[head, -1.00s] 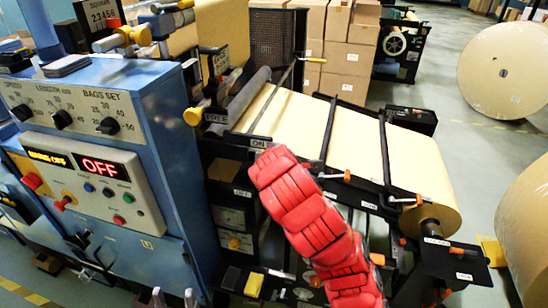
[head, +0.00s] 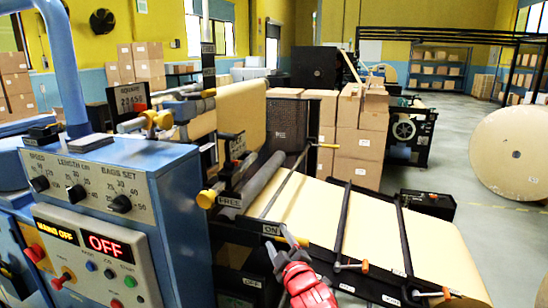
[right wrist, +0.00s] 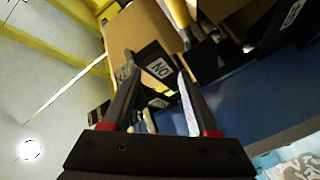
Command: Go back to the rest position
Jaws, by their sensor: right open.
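My right gripper (head: 284,254) is at the end of the red arm at the lower middle of the head view, in front of the machine's ON plate (head: 271,231). Its jaws are small and partly hidden there. In the right wrist view the gripper (right wrist: 155,62) shows two dark fingers set apart with nothing held between them. The ON plate appears beyond the fingertips in that view; I cannot tell the distance. My left gripper is in neither view.
A blue control cabinet (head: 172,215) with lit OFF display stands left. The machine's kraft paper web (head: 370,225) runs across the right. Stacked cartons (head: 360,140) and a large paper roll (head: 515,155) stand behind. Open floor (head: 455,195) lies right of the machine.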

